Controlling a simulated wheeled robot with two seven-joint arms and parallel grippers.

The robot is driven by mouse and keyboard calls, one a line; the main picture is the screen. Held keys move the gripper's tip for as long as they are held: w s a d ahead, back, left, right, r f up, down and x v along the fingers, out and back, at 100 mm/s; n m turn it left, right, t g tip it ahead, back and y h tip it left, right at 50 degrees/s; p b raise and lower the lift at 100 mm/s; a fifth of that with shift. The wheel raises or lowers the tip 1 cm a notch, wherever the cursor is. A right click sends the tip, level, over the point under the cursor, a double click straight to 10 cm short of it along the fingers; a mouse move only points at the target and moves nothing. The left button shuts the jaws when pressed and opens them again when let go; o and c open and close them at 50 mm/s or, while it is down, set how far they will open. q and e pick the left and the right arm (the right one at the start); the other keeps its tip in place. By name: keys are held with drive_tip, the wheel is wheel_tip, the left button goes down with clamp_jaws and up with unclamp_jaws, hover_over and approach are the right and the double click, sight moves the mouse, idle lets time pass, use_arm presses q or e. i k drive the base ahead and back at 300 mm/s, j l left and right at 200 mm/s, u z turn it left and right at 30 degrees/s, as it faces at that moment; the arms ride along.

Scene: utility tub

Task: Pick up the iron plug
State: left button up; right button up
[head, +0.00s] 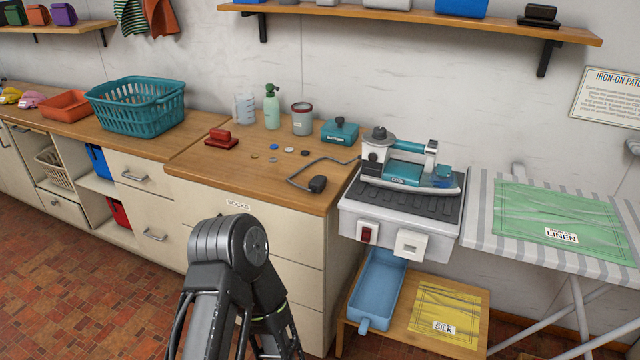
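The iron plug (317,184) is a small black block lying on the wooden counter near its front right edge. A dark cord (298,172) runs from it in a bend across the counter toward the iron. The teal, white and grey iron (405,170) sits on a black ribbed rest on top of a white stand (355,215). A white socket plate (411,245) is on the stand's front, beside a red switch (367,234). A dark jointed part of my arm rises at the bottom centre, in front of the drawers. Neither gripper's fingertips show, and nothing touches the plug.
Several buttons (288,149), a red stapler-like object (221,138) and a teal box (340,131) are on the counter behind the plug. A teal basket (137,105) stands left. A blue tray (376,285) is below the stand; the ironing board (480,215) is right.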

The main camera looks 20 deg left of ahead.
sight(317, 184)
drive_tip(key=j+z, duration=0.35)
drive_tip(key=i+j+z, duration=0.1)
drive_tip(key=z, duration=0.25)
drive_tip(key=j+z, duration=0.35)
drive_tip(key=j, duration=0.4)
drive_tip(key=k+j+z, duration=0.1)
drive_tip(key=j, duration=0.3)
drive_tip(key=k+j, duration=0.15)
drive_tip(key=j, duration=0.25)
drive_tip(key=j+z, duration=0.1)
drive_tip(key=j, duration=0.3)
drive_tip(key=k, duration=0.05)
